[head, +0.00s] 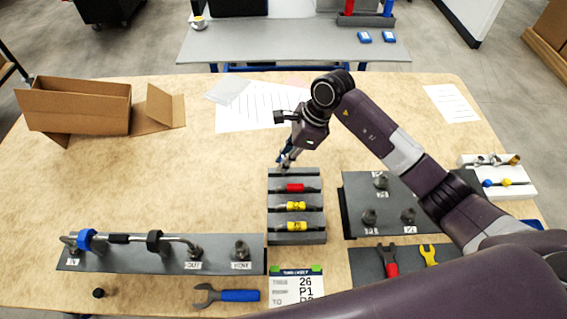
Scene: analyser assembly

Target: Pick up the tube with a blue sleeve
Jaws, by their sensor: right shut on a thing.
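A grey rack (297,239) stands in the middle of the table with tubes lying across it. One tube has a red sleeve (295,188), and two have yellow sleeves, one (296,206) behind the other (296,226). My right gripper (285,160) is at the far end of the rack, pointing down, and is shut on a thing. A small bit of blue shows at its fingertips, which fits the blue-sleeved tube, but the fingers hide most of it. I cannot tell whether it is clear of the rack. My left gripper is not in view.
A dark panel (120,262) at front left carries a bent pipe with a blue collar (86,239). A panel with fittings (354,200) stands right of the rack. Wrenches and a label card (296,288) lie in front. An open cardboard box (75,108) is at back left.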

